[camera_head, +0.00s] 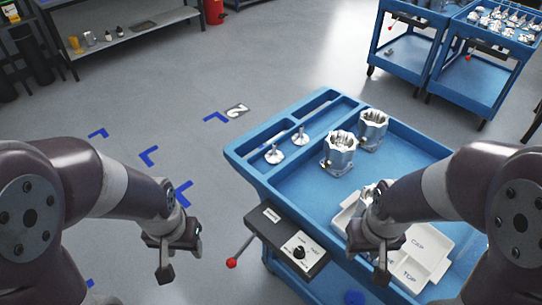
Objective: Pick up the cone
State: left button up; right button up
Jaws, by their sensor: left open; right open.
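Two small metal pieces with round flared bases and thin upright stems, the nearer one (274,154) and the farther one (300,137), stand in the left compartment of the blue cart (245,170). They are the most cone-like things I see, but I cannot tell for sure which thing is the cone. My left gripper (180,258) is open and empty, over the floor left of the cart. My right gripper (393,262) is open above the white tray (437,240). The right arm hides part of this tray and of a metal part (366,194) in it.
Two machined housings, one nearer (339,152) and one farther (372,129), stand in the cart's main compartment. A control box (287,240) with a knob and a red-tipped lever (232,263) are at its front left. More blue carts (410,55) stand far right.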

aim_at(273, 157)
jog(key=i+j+z, duration=0.3)
jog(key=z, duration=0.15)
jog(key=i+j+z, duration=0.2)
jog(key=j+z, duration=0.25)
jog(key=i+j+z, duration=0.2)
jog(key=j+z, duration=0.25)
jog(key=i+j+z, duration=0.1)
jog(key=j+z, duration=0.8)
jog(key=k+j+z, duration=0.1)
jog(key=j+z, duration=0.35)
jog(key=k+j+z, duration=0.15)
jog(key=j+z, duration=0.3)
jog(key=j, duration=0.1)
